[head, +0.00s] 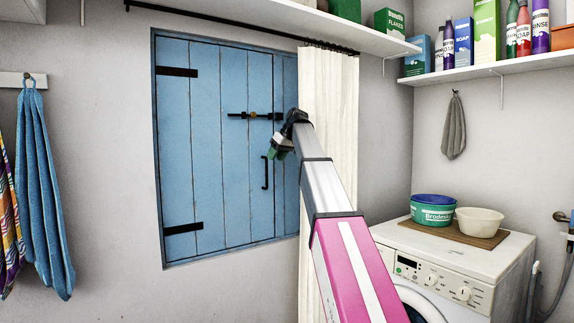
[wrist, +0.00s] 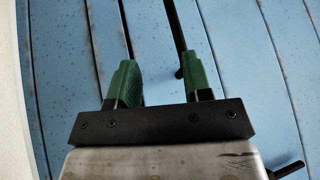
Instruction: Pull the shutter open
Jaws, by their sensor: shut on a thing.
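The blue plank shutter (head: 205,140) fills the window recess in the head view and looks closed, flush with its frame. Black strap hinges are on its left side. The black vertical handle (head: 266,178) is near the shutter's right side. My gripper (head: 273,154) is at the handle's upper end. The exact contact is hidden.
A cream curtain (head: 330,90) hangs right of the shutter, close to my arm, covering part of the right side. A washing machine (head: 450,270) with basins stands at right. Towels (head: 42,190) hang at left. A shelf (head: 300,20) runs above.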

